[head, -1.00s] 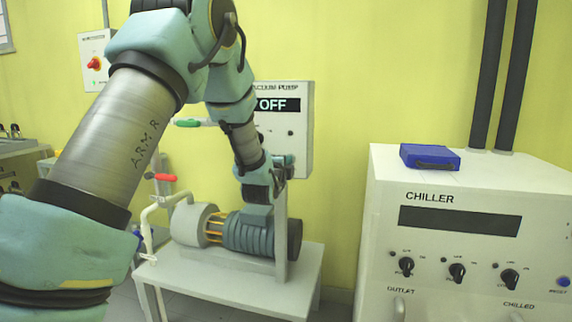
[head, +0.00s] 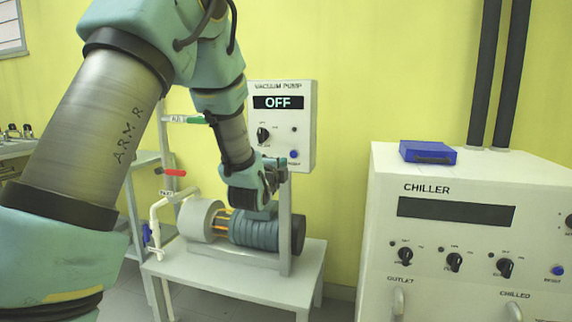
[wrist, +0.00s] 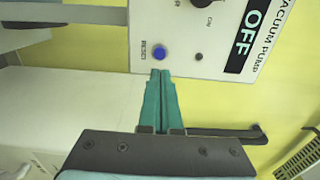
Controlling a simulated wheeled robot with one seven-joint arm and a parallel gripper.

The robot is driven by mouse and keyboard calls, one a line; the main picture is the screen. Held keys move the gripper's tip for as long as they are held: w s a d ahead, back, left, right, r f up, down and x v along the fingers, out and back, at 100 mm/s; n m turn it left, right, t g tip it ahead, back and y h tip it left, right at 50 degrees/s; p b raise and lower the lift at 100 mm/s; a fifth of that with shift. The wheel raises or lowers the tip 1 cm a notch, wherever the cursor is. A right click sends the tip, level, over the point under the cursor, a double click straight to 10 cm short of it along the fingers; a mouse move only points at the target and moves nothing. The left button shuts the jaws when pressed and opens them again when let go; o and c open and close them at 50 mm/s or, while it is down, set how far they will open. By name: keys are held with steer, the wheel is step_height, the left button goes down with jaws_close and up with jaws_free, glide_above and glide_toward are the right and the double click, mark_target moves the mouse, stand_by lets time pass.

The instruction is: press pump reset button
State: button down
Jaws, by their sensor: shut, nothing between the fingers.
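The vacuum pump panel (head: 305,110) is a white box on the yellow wall, and its display reads OFF. Its blue reset button (head: 294,154) is at the lower right, beside the RESET label. In the wrist view the blue button (wrist: 159,53) lies just beyond the fingertips, slightly left of them. My gripper (wrist: 160,72) has its two teal fingers shut together and empty, pointing at the panel's lower edge. In the head view my gripper (head: 279,164) is just below and left of the button. I cannot tell whether the fingertips touch the panel.
The pump (head: 262,230) sits on a white stand (head: 235,282) below the panel, with a grey upright post (head: 285,225) close to my gripper. Pipes with a red valve handle (head: 173,172) and a green one are at left. The chiller (head: 455,185) stands at right.

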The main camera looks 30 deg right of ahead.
steer(key=v, duration=0.4)
stand_by(0.8)
